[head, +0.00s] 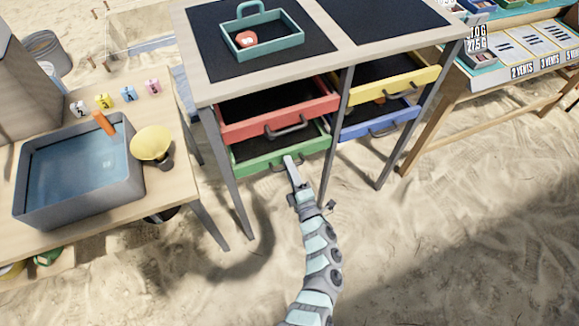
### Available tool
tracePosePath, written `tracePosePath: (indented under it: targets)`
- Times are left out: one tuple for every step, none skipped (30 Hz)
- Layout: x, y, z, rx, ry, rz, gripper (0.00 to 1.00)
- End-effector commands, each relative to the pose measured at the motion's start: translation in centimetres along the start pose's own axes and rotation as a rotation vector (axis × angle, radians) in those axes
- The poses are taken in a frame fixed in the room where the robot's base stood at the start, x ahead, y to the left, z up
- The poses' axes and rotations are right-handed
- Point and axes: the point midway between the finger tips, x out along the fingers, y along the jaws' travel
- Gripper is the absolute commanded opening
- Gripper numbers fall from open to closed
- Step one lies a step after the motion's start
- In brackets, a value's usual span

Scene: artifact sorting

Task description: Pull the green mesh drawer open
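The green mesh drawer (254,161) is the lower left drawer of the table in the middle of the head view. Its dark mesh floor shows behind the green front, so it stands at least partly out. Its grey handle is on the front, partly hidden by my gripper. My gripper (288,160) is at the right part of the green front, at or near the handle. I cannot tell whether it touches the handle or whether its fingers are open or shut.
The red drawer (272,127) stands out above the green one. Yellow (395,90) and blue (378,125) drawers are to the right. A teal tray (272,45) is on the tabletop. A water basin (130,175) stands on the left table. Sand in front is clear.

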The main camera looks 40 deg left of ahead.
Motion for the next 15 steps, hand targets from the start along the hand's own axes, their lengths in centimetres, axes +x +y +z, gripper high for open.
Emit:
tracePosePath:
  targets:
    - [-0.01, 0.00, 0.00, 0.000, 0.000, 0.000, 0.20]
    - [-0.02, 0.00, -0.01, 0.000, 0.000, 0.000, 0.20]
    - [-0.02, 0.00, 0.00, 0.000, 0.000, 0.000, 0.20]
    - [-0.03, -0.01, 0.00, 0.000, 0.000, 0.000, 0.20]
    - [-0.03, -0.01, 0.00, 0.000, 0.000, 0.000, 0.17]
    - [-0.03, 0.00, 0.00, 0.000, 0.000, 0.000, 0.14]
    - [-0.04, 0.00, 0.00, 0.000, 0.000, 0.000, 0.12]
    - [-0.04, 0.00, 0.00, 0.000, 0.000, 0.000, 0.09]
    - [-0.04, 0.00, 0.00, 0.000, 0.000, 0.000, 0.06]
    - [-0.04, 0.00, 0.01, 0.000, 0.000, 0.000, 0.03]
    - [-0.04, 0.01, 0.00, 0.000, 0.000, 0.000, 0.01]
    - [-0.04, 0.01, 0.00, 0.000, 0.000, 0.000, 0.00]
    - [-0.04, 0.01, 0.00, 0.000, 0.000, 0.000, 0.00]
    - [-0.04, 0.01, 0.00, 0.000, 0.000, 0.000, 0.00]
    - [-0.04, 0.01, 0.00, 0.001, 0.000, 0.000, 0.00]
